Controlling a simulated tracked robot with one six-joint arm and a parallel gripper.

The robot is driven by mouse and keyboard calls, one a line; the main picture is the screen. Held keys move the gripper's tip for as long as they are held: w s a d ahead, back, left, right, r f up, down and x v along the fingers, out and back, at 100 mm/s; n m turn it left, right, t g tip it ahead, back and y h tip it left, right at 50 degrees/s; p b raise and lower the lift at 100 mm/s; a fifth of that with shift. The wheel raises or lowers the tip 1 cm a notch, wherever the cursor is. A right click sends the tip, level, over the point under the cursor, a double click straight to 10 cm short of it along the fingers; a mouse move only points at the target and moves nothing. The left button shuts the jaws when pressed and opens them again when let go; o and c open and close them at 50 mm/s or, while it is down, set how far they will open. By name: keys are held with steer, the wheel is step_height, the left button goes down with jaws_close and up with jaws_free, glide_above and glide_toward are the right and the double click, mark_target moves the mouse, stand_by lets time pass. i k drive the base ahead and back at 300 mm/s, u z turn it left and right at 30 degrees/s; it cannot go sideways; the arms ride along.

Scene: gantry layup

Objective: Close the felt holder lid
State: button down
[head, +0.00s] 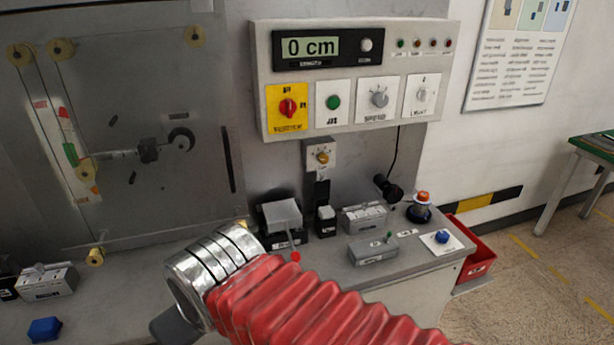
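On the grey bench, a dark box (284,237) has a pale grey lid (281,213) that looks raised and tilted above it. I take it for the felt holder, but its label is not readable. My arm, with red bellows and metal rings, crosses the front of the view, below and left of the box. A dark part at its far end, perhaps my gripper (172,326), shows at the lower left, apart from the box. Its fingertips are not clear. A small red ball (295,257) is just in front of the box.
A small dark box (325,221), a grey switch box (364,218), a grey box with a green knob (373,249) and a red-topped beacon (421,207) stand to the right. A control panel (355,75) hangs above. A red bin (473,262) stands beside the bench.

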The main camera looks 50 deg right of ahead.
mark_target(321, 189)
steer(key=u, duration=0.95)
steer(key=k, duration=1.55)
steer(key=z, duration=0.85)
steer(key=i, duration=0.9)
